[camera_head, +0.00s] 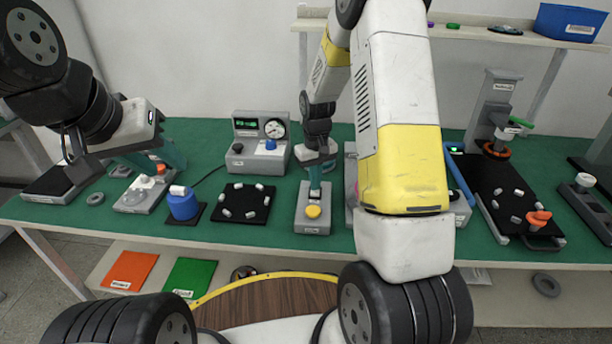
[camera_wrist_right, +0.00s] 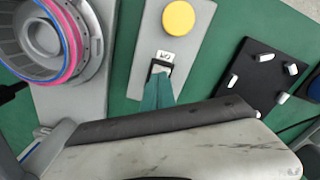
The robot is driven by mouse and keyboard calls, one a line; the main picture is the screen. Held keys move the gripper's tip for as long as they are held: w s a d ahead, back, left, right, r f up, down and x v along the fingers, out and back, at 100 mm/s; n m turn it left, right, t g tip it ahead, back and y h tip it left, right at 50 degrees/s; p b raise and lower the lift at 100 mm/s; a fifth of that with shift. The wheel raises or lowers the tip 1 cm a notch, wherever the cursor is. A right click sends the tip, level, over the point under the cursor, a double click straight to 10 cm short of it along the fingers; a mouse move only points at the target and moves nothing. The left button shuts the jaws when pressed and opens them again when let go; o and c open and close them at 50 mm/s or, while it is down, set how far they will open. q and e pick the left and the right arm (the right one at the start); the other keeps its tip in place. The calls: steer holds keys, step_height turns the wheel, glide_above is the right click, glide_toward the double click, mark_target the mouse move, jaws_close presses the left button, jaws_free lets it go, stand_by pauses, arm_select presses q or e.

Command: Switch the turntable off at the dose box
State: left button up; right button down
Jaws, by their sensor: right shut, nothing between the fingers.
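The grey box with a round yellow button (camera_head: 313,212), which I take to be the dose box, stands on the green bench in front of my right gripper (camera_head: 315,190). In the right wrist view the box (camera_wrist_right: 150,60) shows its yellow button, a small white label and a dark switch. My right gripper (camera_wrist_right: 158,100) is shut and empty, its teal fingertips at the switch; whether they touch it I cannot tell. The turntable with pink and blue rings (camera_wrist_right: 62,38) stands beside the box, mostly hidden by my arm in the head view.
A black pad (camera_head: 240,203) with several white pieces, a blue container (camera_head: 183,205) and a gauge box (camera_head: 258,145) are left of the box. A press-like stand (camera_head: 492,105) and a black tray (camera_head: 500,185) are at the right.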

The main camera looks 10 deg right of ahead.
steer(key=shift+f, duration=0.75)
steer(key=shift+r, duration=3.55)
step_height(320, 180, up, 15)
steer(key=m+t+y, duration=0.1)
steer(key=t, duration=0.2)
glide_above(315, 193)
steer(key=s, duration=0.9)
steer(key=s+a+r+t, duration=0.1)
steer(key=s+r, duration=0.2)
steer(key=s, duration=0.4)
steer(key=s+a+r+m+t+y, duration=0.1)
steer(key=s+r, duration=0.3)
steer(key=s, duration=0.4)
steer(key=shift+t, duration=0.6)
